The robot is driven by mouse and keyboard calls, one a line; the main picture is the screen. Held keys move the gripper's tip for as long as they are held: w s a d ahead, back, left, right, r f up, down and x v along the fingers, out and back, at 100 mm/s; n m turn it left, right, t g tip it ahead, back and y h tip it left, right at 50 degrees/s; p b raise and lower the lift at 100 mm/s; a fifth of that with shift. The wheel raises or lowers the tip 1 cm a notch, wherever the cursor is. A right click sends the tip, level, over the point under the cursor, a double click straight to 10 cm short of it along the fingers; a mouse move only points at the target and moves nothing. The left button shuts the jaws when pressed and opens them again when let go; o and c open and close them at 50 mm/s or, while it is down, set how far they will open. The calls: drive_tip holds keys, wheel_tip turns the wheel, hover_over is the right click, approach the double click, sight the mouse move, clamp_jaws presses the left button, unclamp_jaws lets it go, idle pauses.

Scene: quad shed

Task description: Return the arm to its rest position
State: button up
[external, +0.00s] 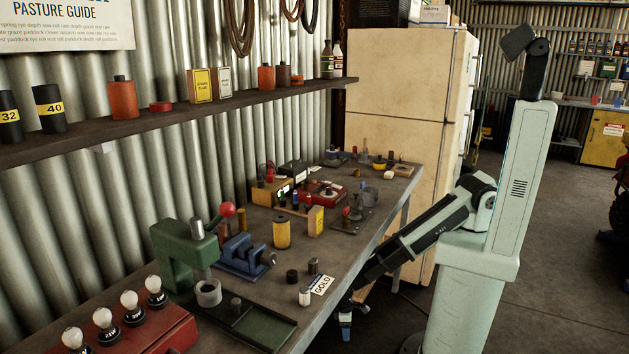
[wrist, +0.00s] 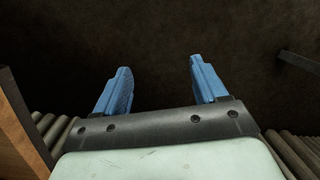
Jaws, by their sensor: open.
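My gripper (external: 345,327) hangs low beside the right edge of the workbench (external: 335,250) in the external view, pointing down. My arm reaches from its pale column down and to the left to it. In the wrist view my gripper (wrist: 158,78) shows two blue fingers spread wide apart, with nothing between them. Beneath the fingers is only dark floor (wrist: 160,40).
A cream fridge (external: 400,140) stands at the bench's far end. A brown board (wrist: 20,130) is at the wrist view's left edge.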

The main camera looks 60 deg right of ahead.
drive_tip(key=s+d+f+m+g, duration=0.1)
drive_tip(key=s+d, duration=0.2)
drive_tip(key=d, duration=0.6)
drive_tip(key=s+d+m+g, duration=0.2)
drive_tip(key=s+d, duration=0.1)
drive_tip(key=d, duration=0.7)
drive_tip(key=s+d+r+m+g, duration=0.1)
drive_tip(key=s+d+r+g, duration=0.1)
drive_tip(key=s+d, duration=1)
drive_tip(key=shift+d+r, duration=0.25)
drive_tip(key=shift+d, duration=0.45)
